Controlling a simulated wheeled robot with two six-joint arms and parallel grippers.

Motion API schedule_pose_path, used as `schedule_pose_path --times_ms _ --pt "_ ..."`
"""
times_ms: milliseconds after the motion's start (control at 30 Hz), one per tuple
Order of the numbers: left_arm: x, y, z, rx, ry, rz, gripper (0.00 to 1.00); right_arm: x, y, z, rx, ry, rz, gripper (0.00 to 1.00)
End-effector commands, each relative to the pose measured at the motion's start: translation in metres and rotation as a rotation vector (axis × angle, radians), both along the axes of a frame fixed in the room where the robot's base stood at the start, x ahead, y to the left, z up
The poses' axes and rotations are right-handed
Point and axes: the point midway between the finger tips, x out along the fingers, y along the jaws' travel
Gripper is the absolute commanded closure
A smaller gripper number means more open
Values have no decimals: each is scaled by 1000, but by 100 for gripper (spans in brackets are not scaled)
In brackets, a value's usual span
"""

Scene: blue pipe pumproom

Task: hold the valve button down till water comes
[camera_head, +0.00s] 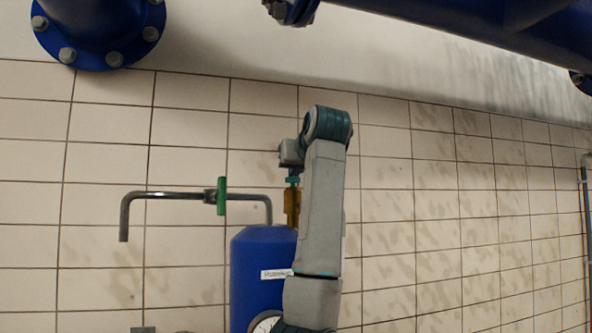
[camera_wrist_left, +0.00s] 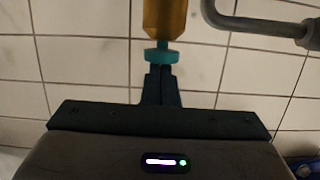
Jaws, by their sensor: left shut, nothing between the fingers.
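A brass-coloured valve (camera_head: 292,205) stands on top of a blue tank (camera_head: 250,262), with a teal button (camera_head: 292,180) on its upper end. In the left wrist view the teal button (camera_wrist_left: 161,56) sits on the end of the brass body (camera_wrist_left: 165,18). My left gripper (camera_head: 293,172) is above the button, pointing down; its shut, empty fingertips (camera_wrist_left: 160,70) meet the button's face. I cannot tell how far the button is pressed in. A grey spout pipe (camera_head: 160,195) with a green handle (camera_head: 221,196) leads left from the tank. No water shows at its open end. My right gripper is out of view.
Blue flanged pipes (camera_head: 430,22) run along the top. A tiled wall (camera_head: 430,200) stands behind the tank. A round gauge (camera_head: 266,322) partly shows at the bottom, and the tank bears a white label (camera_head: 277,273). The space left of the spout is clear.

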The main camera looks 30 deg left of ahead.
Motion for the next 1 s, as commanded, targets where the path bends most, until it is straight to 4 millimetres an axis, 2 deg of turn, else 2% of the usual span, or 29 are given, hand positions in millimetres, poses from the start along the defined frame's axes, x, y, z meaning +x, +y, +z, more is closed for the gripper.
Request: schedule_pose_path --times_ms 1000 --pt "2 0 -5 -4 10 0 100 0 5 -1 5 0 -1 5"
